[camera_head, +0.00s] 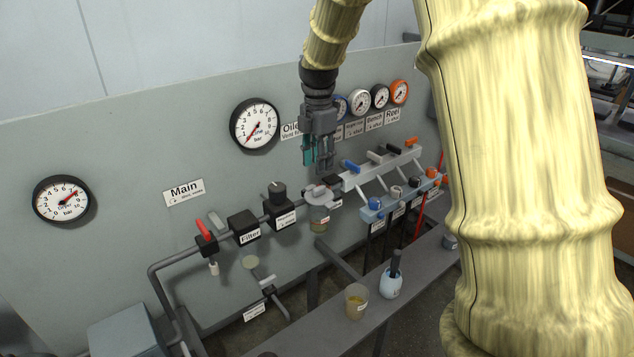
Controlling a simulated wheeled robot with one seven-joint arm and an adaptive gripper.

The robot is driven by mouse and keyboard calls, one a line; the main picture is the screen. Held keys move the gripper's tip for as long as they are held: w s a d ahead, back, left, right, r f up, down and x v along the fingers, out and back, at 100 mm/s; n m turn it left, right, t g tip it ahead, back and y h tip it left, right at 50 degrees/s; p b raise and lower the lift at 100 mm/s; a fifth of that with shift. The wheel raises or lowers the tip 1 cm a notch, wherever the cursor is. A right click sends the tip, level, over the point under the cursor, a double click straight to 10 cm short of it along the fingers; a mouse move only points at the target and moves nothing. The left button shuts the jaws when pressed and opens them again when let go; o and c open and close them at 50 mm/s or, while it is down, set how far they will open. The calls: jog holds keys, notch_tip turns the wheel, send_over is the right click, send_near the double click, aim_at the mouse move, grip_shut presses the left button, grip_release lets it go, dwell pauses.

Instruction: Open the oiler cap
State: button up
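The oiler (320,217) is a small bowl-like unit on the pipe line, mid-picture, with a light grey cap (318,194) on top. The cap looks seated, though its far side is partly hidden. My gripper (318,168) points down just above and behind the cap in the picture. Its two fingers look spread with a gap and nothing between them; I cannot tell whether a fingertip touches the cap. A sign beginning "Oile" (291,130) is on the panel, partly hidden by my gripper.
A red-handled valve (205,240), a filter block (244,226) and a regulator (279,205) stand left of the oiler. A lever manifold (380,170) is close on the right. A beaker (356,302) and bottle (391,284) stand on the shelf (320,338) below.

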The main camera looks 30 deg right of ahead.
aim_at(317, 188)
notch_tip(317, 188, down, 8)
jog(key=shift+w+a+f+p, duration=0.1)
jog(key=shift+w+p, duration=0.05)
jog(key=shift+p, duration=0.65)
grip_shut()
